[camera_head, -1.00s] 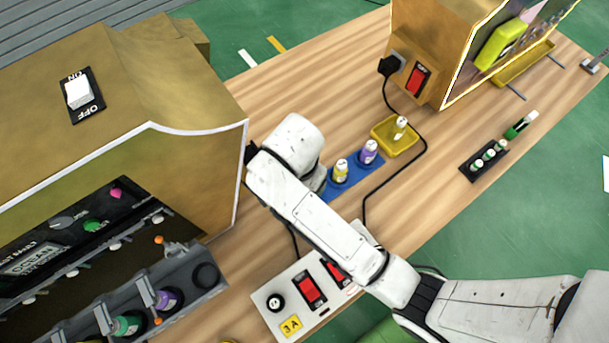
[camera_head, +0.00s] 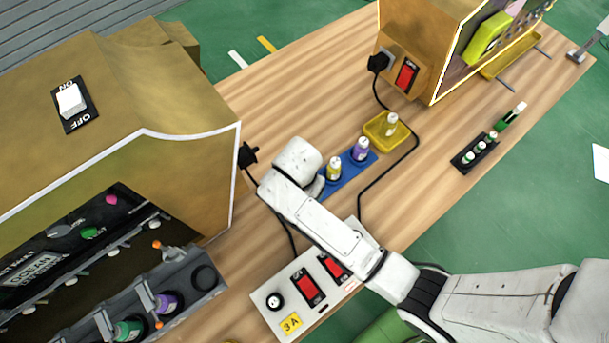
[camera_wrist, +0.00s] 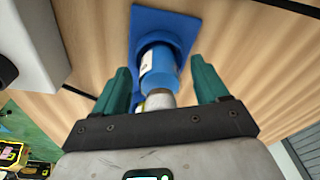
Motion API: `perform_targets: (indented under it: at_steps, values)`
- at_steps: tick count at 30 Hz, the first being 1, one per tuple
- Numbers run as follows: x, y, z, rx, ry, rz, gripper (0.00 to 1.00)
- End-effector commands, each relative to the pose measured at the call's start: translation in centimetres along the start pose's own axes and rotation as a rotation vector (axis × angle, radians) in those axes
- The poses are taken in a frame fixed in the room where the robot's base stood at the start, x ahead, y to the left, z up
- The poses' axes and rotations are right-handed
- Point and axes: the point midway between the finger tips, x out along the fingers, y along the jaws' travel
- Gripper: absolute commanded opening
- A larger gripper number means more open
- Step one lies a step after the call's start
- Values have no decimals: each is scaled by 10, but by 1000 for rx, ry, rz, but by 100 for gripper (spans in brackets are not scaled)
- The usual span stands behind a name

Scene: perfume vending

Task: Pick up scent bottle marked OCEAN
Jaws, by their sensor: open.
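In the wrist view a blue bottle (camera_wrist: 160,72) with a pale cap stands at a blue rack (camera_wrist: 167,22). Its white label is too small to read. My gripper (camera_wrist: 163,76) is open, with one teal finger on each side of the bottle and gaps between. In the head view the blue rack (camera_head: 330,189) holds a yellow bottle (camera_head: 334,169) and a purple bottle (camera_head: 360,150). My arm covers the rack's near end, so the blue bottle and my fingers are hidden there.
A big brown machine (camera_head: 180,95) with an OCEAN display (camera_head: 40,270) stands left. A power strip (camera_head: 310,285) lies in front. A yellow tray (camera_head: 386,131) with a bottle and a black vial rack (camera_head: 474,154) are to the right. A black cable (camera_head: 385,180) crosses the table.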

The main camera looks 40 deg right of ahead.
Motion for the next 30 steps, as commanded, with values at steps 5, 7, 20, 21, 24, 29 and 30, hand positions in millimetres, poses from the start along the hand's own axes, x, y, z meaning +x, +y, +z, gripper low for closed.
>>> perform_targets:
  at_steps: [5, 7, 20, 21, 24, 29, 30]
  values:
    - [0, 0, 0, 0, 0, 0, 65]
    - [0, 0, 0, 0, 0, 0, 58]
    - [-1, 0, 0, 0, 0, 0, 17]
    - [-1, 0, 0, 0, 0, 0, 13]
    - [-1, 0, 0, 0, 0, 0, 11]
    - [-1, 0, 0, 0, 0, 0, 10]
    - [-2, 0, 0, 0, 0, 0, 10]
